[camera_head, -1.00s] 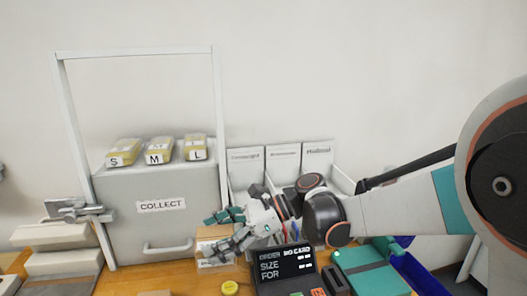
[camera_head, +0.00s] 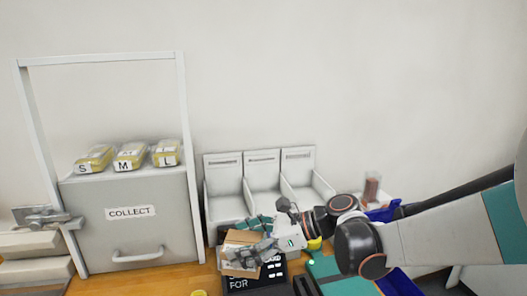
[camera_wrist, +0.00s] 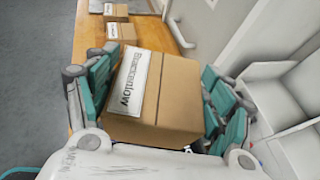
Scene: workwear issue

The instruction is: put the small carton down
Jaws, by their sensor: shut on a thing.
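The small carton (camera_head: 240,238) is brown cardboard and is tilted in the head view. It hangs in front of the left white bin and hides part of the order display (camera_head: 240,284). My gripper (camera_head: 248,250) is shut on it, with teal-padded fingers on both sides. In the wrist view the carton (camera_wrist: 172,95) sits between the fingers of my gripper (camera_wrist: 160,100), with a white printed label on top that seems to read "Brackenlow". Its underside is hidden.
Three open white bins (camera_head: 226,208) stand against the wall. The grey COLLECT cabinet (camera_head: 130,235) is to their left. Two other cartons (camera_wrist: 122,32) (camera_wrist: 116,12) lie on the wooden table (camera_wrist: 88,38).

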